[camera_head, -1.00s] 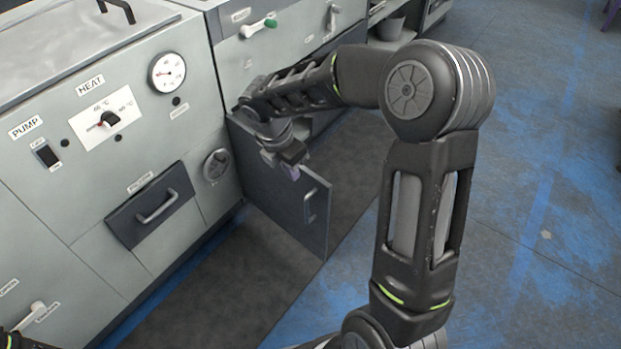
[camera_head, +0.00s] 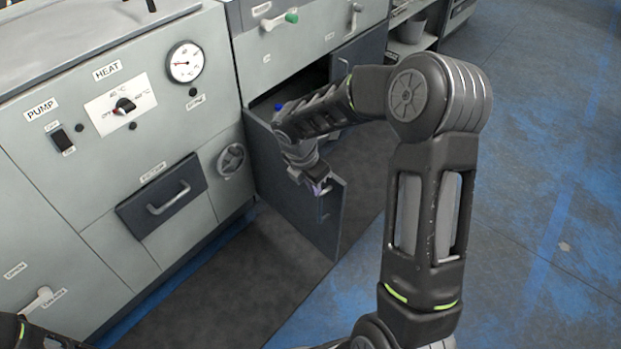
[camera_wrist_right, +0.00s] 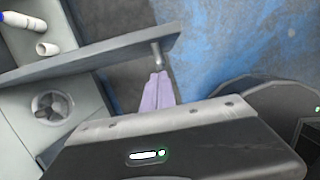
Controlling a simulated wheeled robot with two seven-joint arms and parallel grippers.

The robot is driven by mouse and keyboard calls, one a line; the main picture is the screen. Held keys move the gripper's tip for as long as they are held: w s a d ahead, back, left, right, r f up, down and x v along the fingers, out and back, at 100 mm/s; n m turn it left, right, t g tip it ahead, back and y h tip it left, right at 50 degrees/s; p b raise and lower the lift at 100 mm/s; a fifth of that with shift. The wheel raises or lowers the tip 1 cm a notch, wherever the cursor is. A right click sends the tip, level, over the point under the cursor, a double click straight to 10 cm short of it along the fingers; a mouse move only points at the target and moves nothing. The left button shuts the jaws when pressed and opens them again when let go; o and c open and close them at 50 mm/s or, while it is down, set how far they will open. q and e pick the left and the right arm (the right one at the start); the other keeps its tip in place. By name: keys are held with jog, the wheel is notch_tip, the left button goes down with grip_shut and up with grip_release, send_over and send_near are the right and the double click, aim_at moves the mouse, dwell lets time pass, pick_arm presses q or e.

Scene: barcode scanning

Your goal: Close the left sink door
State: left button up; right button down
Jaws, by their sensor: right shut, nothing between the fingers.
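The left sink door (camera_head: 285,190) is a dark grey panel that stands swung open, out from the counter front, in the head view. Its bar handle (camera_head: 326,206) is near the free edge, on the face towards me. My right gripper (camera_head: 320,188) is shut and empty at that face, close to the handle. In the right wrist view, the lilac fingers (camera_wrist_right: 158,92) are together just beside the handle (camera_wrist_right: 158,56) and the door's edge (camera_wrist_right: 90,58). I cannot tell whether they touch it. My left gripper is out of view.
A control panel with a dark drawer (camera_head: 160,195) and a round valve wheel (camera_head: 231,160) lies left of the door. A second door (camera_head: 358,55) shows further right. The blue floor (camera_head: 540,200) at right is clear.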

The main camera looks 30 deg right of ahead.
aim_at(328, 187)
jog(key=shift+w+d+f, duration=0.15)
jog(key=shift+d, duration=0.55)
jog(key=shift+w+d+f, duration=0.1)
jog(key=shift+d, duration=0.6)
jog(key=shift+w+d+f, duration=0.15)
jog(key=shift+d, duration=0.55)
